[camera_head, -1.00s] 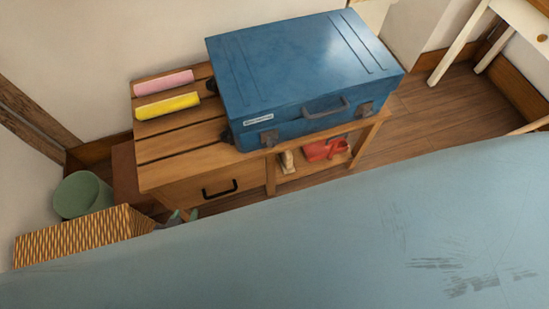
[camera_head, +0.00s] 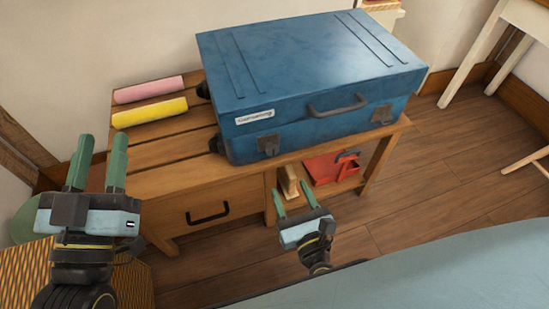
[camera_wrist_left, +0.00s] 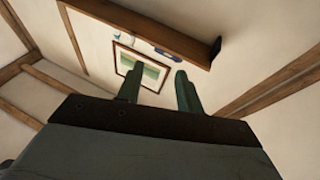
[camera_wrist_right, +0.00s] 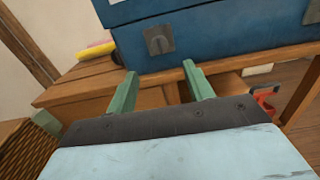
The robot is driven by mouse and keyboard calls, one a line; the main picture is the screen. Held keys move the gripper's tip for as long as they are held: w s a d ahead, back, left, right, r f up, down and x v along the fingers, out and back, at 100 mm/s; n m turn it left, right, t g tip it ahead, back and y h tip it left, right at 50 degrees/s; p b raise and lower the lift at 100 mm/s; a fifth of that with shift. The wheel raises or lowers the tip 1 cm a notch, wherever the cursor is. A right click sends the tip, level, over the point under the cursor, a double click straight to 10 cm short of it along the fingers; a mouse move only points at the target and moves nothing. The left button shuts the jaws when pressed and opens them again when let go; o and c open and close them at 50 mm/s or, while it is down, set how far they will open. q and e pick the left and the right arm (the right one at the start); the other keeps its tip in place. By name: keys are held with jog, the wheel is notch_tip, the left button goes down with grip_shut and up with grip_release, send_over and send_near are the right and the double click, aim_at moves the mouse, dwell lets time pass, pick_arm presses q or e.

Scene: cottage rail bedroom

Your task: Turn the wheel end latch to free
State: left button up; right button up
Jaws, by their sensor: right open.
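A blue suitcase (camera_head: 310,75) lies flat on a wooden bench (camera_head: 165,145). Dark wheels (camera_head: 217,143) show at its left end. The wheel end latch (camera_head: 269,144) is a grey plate with a small turning piece on the front face, near the white label. It also shows in the right wrist view (camera_wrist_right: 158,40), beyond the fingertips; I cannot tell its exact turn. A second latch (camera_head: 381,115) is right of the handle (camera_head: 338,105). My right gripper (camera_head: 293,195) is open and empty, in front of and below the wheel end latch, apart from it. My left gripper (camera_head: 100,155) is open and empty, raised at the left.
Pink (camera_head: 149,89) and yellow (camera_head: 149,112) rolls lie on the bench left of the suitcase. A red object (camera_head: 330,170) sits on the shelf below. A drawer (camera_head: 210,205) is at the front. A blue-grey surface (camera_head: 440,265) fills the near right. Floor is clear at right.

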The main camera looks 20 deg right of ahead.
aim_at(273, 152)
jog(key=w, duration=0.6)
jog(key=w+b, duration=0.1)
jog(key=w, duration=0.5)
jog(key=shift+a, duration=0.2)
pick_arm(q)
jog(key=r+t, duration=0.1)
jog(key=s+r+t, duration=0.1)
jog(key=shift+s+r+h, duration=0.15)
jog(key=shift+r+h, duration=0.15)
jog(key=shift+r, duration=0.1)
pick_arm(e)
jog(key=shift+s, duration=0.1)
jog(key=c, duration=1)
jog(key=shift+o, duration=0.2)
